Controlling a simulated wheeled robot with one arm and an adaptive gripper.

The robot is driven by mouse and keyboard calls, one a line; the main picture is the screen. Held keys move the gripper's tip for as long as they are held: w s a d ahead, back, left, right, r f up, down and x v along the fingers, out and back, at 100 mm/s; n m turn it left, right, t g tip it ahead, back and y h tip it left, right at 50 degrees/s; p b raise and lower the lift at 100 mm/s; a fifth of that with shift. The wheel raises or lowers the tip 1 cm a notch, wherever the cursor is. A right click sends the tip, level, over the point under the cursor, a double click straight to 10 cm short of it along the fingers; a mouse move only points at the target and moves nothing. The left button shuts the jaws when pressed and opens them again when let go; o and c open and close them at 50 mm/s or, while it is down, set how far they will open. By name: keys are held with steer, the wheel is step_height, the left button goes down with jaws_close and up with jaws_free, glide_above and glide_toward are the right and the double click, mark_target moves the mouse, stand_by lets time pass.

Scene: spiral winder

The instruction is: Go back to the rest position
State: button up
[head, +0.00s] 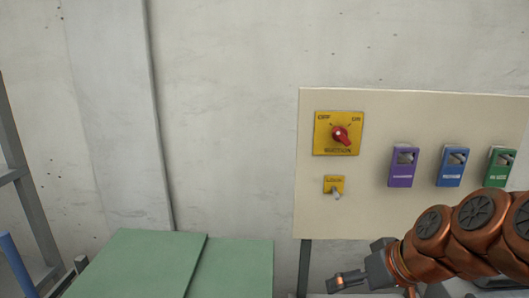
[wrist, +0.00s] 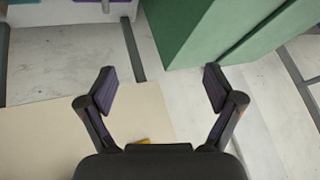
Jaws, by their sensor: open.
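My gripper (head: 343,282) shows at the lower right of the head view, in front of and below the beige panel (head: 400,215), pointing left. In the wrist view my gripper (wrist: 160,90) has its two dark fingers spread wide with nothing between them. The panel carries a yellow plate with a red rotary knob (head: 340,135), a small yellow toggle plate (head: 334,185), and purple (head: 401,166), blue (head: 452,167) and green (head: 499,165) switch boxes. My arm hides part of the panel's lower right.
Green box-like surfaces (head: 140,262) stand at the lower left of the head view, and a green block (wrist: 215,25) shows at the upper right of the wrist view. A grey metal frame (head: 30,205) is at the left edge. A concrete wall (head: 230,60) stands behind.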

steer(key=s+f+m+g+h, duration=0.1)
steer(key=s+f, duration=0.4)
steer(key=s, duration=0.5)
steer(key=s+d+f+m+g+h, duration=0.1)
steer(key=s+f+g+h, duration=0.2)
steer(key=s, duration=0.7)
step_height(320, 180, down, 2)
steer(key=g, duration=0.3)
steer(key=shift+f, duration=0.2)
steer(key=shift+d, duration=0.1)
stand_by(0.8)
